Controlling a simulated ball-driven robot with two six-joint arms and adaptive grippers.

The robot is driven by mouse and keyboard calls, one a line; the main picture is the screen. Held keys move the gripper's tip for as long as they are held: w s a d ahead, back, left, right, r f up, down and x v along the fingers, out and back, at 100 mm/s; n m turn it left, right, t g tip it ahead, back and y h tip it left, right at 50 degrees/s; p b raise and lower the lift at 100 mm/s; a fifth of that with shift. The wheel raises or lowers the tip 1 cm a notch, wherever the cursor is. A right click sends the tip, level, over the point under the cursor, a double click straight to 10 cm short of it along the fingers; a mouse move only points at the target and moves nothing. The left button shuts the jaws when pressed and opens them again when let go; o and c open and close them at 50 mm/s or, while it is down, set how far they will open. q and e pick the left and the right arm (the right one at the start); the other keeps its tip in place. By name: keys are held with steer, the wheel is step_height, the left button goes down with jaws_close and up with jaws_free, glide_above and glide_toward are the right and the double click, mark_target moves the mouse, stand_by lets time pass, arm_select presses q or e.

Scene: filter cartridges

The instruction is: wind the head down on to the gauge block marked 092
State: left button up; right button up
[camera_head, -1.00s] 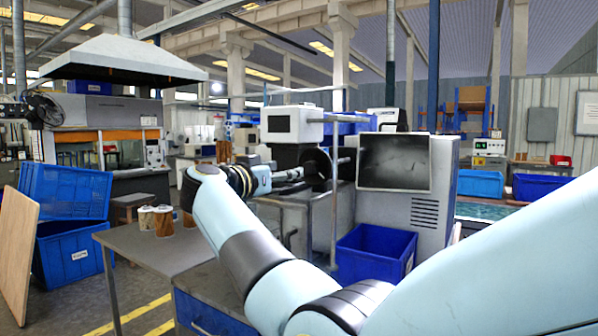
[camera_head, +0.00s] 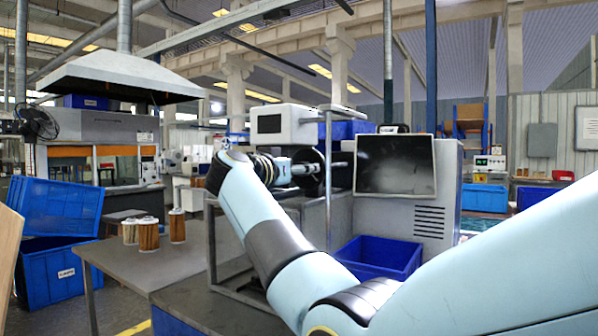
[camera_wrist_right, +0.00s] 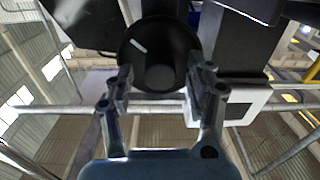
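The machine's white head unit (camera_head: 285,123) stands behind the bench beside a metal post. A black round knob (camera_wrist_right: 160,68) with a white line fills the middle of the right wrist view. My right gripper (camera_wrist_right: 158,82) is open, its two fingers apart on either side of the knob's lower part; I cannot tell whether they touch it. In the head view my right gripper (camera_head: 306,168) is small, reaching to the machine below the head unit, and partly hidden by my arm. No gauge block marked 092 can be made out. My left gripper is out of view.
Several filter cartridges (camera_head: 149,234) stand on the grey table (camera_head: 135,262) at left. A blue crate (camera_head: 378,258) sits below the grey cabinet with a dark screen (camera_head: 395,165). Metal bars run near the knob. Blue crates (camera_head: 60,215) stand at far left.

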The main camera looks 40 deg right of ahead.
jaws_close()
